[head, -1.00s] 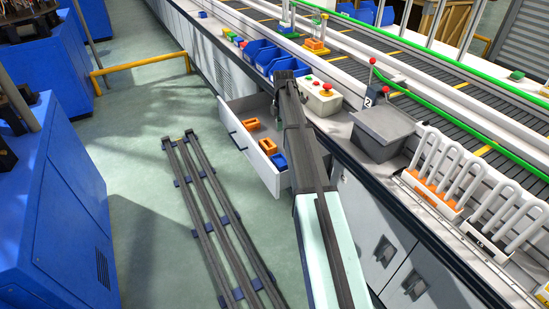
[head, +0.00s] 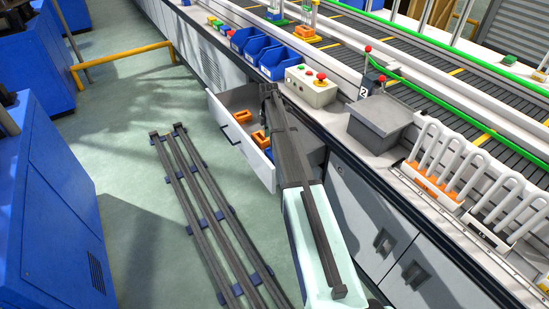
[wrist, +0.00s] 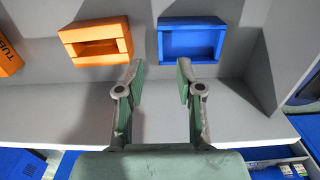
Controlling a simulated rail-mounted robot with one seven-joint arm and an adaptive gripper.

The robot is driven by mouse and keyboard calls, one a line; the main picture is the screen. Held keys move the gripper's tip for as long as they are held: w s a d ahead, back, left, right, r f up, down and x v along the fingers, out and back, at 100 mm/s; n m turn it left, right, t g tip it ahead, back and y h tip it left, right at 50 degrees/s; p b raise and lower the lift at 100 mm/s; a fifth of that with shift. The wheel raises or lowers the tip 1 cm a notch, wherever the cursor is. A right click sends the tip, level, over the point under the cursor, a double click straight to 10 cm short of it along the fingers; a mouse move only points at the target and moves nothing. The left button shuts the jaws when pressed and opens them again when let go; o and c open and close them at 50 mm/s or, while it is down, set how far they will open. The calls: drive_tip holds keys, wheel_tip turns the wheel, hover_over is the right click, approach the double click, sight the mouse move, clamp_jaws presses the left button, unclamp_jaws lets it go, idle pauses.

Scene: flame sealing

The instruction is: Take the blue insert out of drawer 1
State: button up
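The drawer (head: 233,148) is pulled open, with inserts lying inside. The blue insert (wrist: 191,40), a shallow open-topped box, lies at upper right in the wrist view. In the head view my arm partly hides the blue insert (head: 269,153). An orange insert (wrist: 97,42) lies to its left, apart from it. Another orange piece (wrist: 8,58) with lettering is cut off at the left edge. My gripper (wrist: 161,75) is open and empty, with green-padded fingers below the gap between the two inserts. In the head view its fingers are hidden by my arm.
Blue bins (head: 273,62) and a control box (head: 311,87) with a red button stand on the counter above the drawer. A grey lidded bin (head: 380,118) is to the right. The conveyor runs behind.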

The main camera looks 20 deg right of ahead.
drive_tip(key=shift+f, duration=3.15)
clamp_jaws()
